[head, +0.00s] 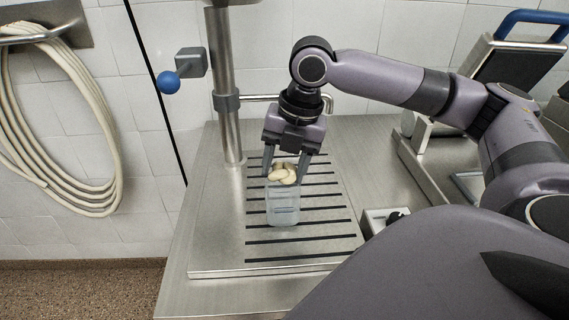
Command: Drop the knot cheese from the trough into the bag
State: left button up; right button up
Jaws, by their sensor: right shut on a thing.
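A clear, translucent bag (284,210) stands upright on a slotted steel plate. The pale cream knot cheese (282,175) is at the mouth of the bag, with rounded lobes showing. My right gripper (287,174) points down over the bag, its two fingers on either side of the cheese and shut on it. I cannot tell how far the cheese sits inside the bag's rim. I cannot make out for sure which thing is the trough. My left gripper is not in view.
The slotted plate (320,242) has free room around the bag. A steel post (226,90) rises behind it at left, with a blue knob (168,82). A small control box (380,222) and a steel machine (432,150) stand at right. A coiled hose (75,130) hangs on the wall.

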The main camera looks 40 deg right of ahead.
jog(key=o, duration=1.4)
jog(key=p+v, duration=0.3)
jog(key=shift+w+a, duration=0.2)
jog(key=shift+w, duration=0.05)
jog(key=shift+r, duration=0.15)
jog(key=shift+w+a+v, duration=0.1)
jog(key=shift+w+v, duration=0.05)
jog(key=shift+v, duration=0.65)
jog(key=shift+w+a+v, duration=0.1)
jog(key=shift+v, duration=0.7)
jog(key=shift+w+a+v, duration=0.1)
jog(key=shift+w+v, duration=0.05)
jog(key=shift+v, duration=0.65)
